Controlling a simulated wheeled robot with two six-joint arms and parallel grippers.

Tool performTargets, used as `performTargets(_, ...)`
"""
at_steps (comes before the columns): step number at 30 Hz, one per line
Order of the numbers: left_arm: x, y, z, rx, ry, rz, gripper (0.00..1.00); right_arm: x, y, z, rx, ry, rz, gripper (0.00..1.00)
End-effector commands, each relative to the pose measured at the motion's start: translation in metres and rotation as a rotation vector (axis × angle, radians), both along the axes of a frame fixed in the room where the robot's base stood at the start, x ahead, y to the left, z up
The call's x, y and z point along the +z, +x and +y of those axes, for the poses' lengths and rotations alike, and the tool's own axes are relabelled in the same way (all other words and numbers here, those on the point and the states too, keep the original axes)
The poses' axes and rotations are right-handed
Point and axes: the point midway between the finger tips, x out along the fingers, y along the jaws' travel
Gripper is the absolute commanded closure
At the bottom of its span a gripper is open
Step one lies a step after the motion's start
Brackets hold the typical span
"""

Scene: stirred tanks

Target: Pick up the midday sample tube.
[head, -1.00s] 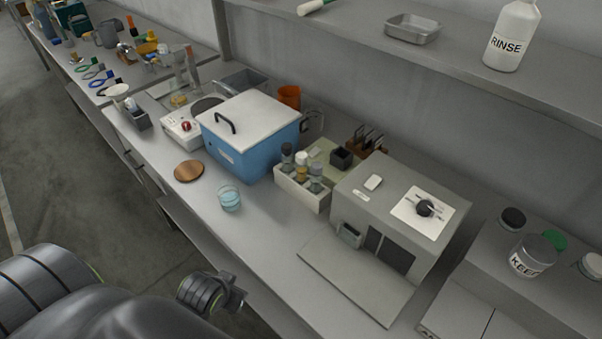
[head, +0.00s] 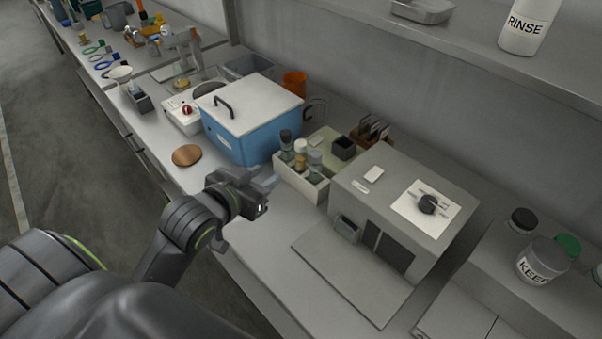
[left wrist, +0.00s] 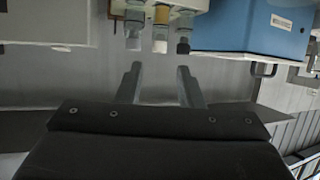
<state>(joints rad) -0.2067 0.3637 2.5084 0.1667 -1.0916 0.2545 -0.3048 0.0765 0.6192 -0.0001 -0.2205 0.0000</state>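A white rack (head: 317,190) holds several capped sample tubes upright, between the blue bath and the grey boxy instrument. Their caps differ: one is black (head: 286,135), one white (head: 300,146), one yellowish (head: 301,162), one grey (head: 315,157). I cannot read any label that tells which is the midday tube. My left gripper (head: 255,205) is in front of the rack, to its left in the head view, above the bench's front. In the left wrist view its fingers (left wrist: 158,85) are spread and empty. Tubes with a yellowish middle one (left wrist: 160,28) stand beyond the fingertips, apart from them. My right gripper is not in view.
A blue bath (head: 245,140) with a white lid stands behind and left of the gripper. The grey instrument (head: 400,215) with its front plate (head: 345,275) is right of the rack. A brown disc (head: 187,155) lies left. A shelf (head: 450,60) overhangs the back.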

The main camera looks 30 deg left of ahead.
Motion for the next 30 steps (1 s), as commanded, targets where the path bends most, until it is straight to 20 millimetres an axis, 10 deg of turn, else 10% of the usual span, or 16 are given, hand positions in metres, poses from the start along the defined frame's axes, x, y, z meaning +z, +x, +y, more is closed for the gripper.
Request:
performTargets(9,-0.014,0.023,-0.001,-0.001,0.003,-0.003,0.66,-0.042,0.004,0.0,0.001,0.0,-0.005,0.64)
performTargets(30,-0.041,0.104,-0.004,0.002,-0.001,0.004,0.66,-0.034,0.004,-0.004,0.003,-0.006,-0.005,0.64)
